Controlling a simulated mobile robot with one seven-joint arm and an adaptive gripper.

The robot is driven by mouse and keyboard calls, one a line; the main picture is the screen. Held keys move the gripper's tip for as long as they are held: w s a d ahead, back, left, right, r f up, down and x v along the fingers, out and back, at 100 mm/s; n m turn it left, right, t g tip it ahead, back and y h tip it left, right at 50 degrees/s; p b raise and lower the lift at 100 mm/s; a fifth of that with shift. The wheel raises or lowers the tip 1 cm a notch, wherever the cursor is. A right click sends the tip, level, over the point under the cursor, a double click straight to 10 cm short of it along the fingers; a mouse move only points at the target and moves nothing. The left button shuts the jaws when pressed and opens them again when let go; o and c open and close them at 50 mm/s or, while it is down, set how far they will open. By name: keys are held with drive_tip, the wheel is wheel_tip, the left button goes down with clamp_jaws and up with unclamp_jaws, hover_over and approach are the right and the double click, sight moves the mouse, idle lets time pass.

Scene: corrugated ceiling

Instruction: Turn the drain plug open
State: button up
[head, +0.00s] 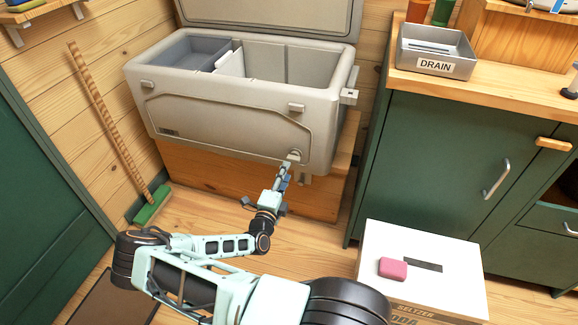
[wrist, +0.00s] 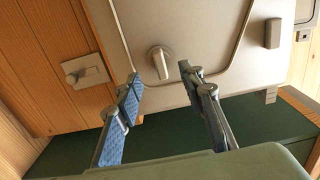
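The drain plug (head: 294,156) is a small light grey knob low on the right part of the cooler's front. The cooler (head: 215,112) is beige-grey, with its lid raised, and stands on a wooden base. In the wrist view the plug (wrist: 159,62) shows a raised grip bar, slightly tilted from upright in the picture. My gripper (head: 286,168) is just in front of and below the plug in the head view. In the wrist view my gripper (wrist: 160,72) is open, its blue-padded fingers apart on either side of the plug, with visible gaps. Contact is not seen.
A metal plate with a knob (wrist: 85,72) sits on the wooden base beside the plug. A grey tray marked DRAIN (head: 435,50) is on the right counter. A white box (head: 425,275) with a pink sponge (head: 393,268) stands front right. A broom (head: 112,125) leans left.

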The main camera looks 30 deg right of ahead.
drive_tip(key=v, duration=0.6)
drive_tip(key=shift+d, duration=0.1)
